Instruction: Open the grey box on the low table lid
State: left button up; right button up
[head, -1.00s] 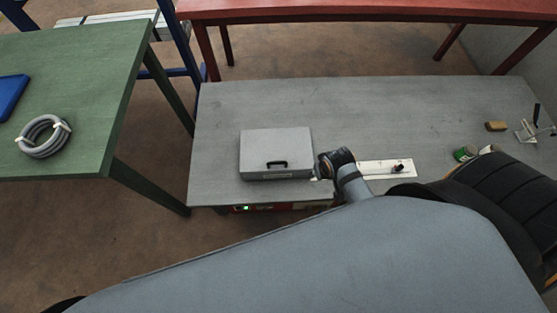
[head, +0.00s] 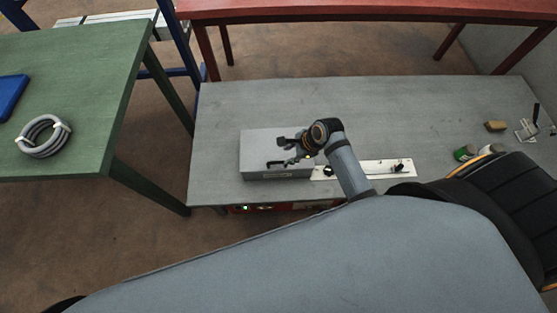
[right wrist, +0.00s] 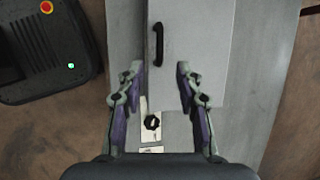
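The grey box (head: 257,150) sits on the low grey table (head: 400,110) with its lid closed. Its dark handle (right wrist: 158,44) shows on the lid in the right wrist view; in the head view the gripper partly covers it. My right gripper (head: 287,151) is over the right part of the box. In the right wrist view the right gripper (right wrist: 158,72) is open and empty, its fingers apart, with the handle ahead of the fingertips and roughly between their lines. My left gripper is not in view.
A white plate with a dark knob (head: 398,168) lies right of the box. A green can (head: 464,153), a brown block (head: 496,126) and a metal clamp (head: 527,130) are further right. A green table (head: 80,90) stands left, a red table (head: 370,10) behind.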

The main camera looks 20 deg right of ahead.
aim_at(276, 162)
jog(key=b+x, duration=0.1)
jog(key=x, duration=0.9)
jog(key=shift+f+b, duration=0.1)
jog(key=shift+b, duration=0.3)
jog(key=shift+c, duration=0.2)
grip_shut()
